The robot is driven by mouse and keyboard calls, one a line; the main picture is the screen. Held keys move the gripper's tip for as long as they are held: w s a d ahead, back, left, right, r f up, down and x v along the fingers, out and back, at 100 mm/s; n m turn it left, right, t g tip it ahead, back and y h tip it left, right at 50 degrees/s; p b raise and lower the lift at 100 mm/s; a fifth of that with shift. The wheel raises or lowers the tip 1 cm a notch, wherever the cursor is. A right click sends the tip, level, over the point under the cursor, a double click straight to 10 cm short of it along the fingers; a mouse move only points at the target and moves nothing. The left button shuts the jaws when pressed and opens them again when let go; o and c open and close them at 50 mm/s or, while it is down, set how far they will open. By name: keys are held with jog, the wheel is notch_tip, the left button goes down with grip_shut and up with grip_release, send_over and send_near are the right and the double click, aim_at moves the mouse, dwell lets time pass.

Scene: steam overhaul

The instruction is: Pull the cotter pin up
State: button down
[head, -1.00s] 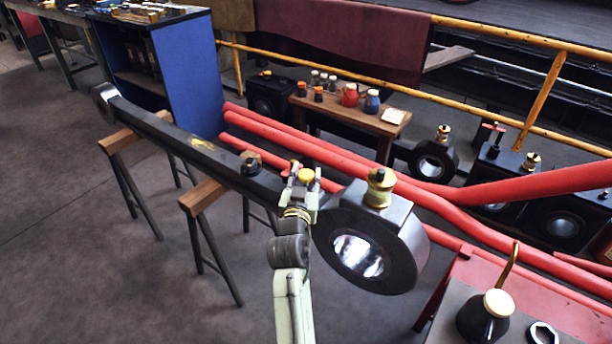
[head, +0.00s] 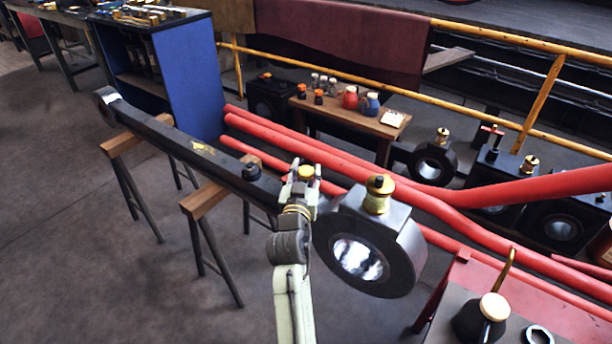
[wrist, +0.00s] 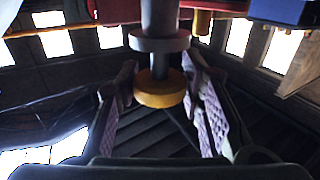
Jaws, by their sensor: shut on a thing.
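A long black connecting rod (head: 187,150) lies across trestles, with a big ring end (head: 350,258) at the right carrying a brass cup (head: 377,194). My gripper (head: 303,180) is over the rod just left of this ring end. It is shut on the cotter pin, whose round yellow head (head: 306,173) shows between the fingers. In the wrist view the fingers (wrist: 160,100) stand either side of the brass-coloured head (wrist: 160,90), with a grey collar and dark shaft above it in the picture. The pin's lower part is hidden in the head view.
A dark nut or stud (head: 251,166) stands on the rod left of my gripper. Red pipes (head: 445,203) run close behind the ring end. A red bench (head: 465,268) with a black oil can (head: 480,320) stands at the right front. Open floor (head: 70,230) lies at the left.

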jog(key=shift+r, duration=1.4)
jog(key=c, duration=1.5)
grip_release()
jog(key=shift+r, duration=0.1)
jog(key=o, duration=0.4)
jog(key=shift+f, duration=0.2)
jog(key=shift+o, duration=0.2)
jog(key=shift+s, duration=0.1)
jog(key=shift+s+f, duration=0.1)
jog(key=shift+s, duration=0.2)
jog(key=s+a, duration=0.1)
jog(key=s, duration=1)
jog(key=shift+a, duration=0.4)
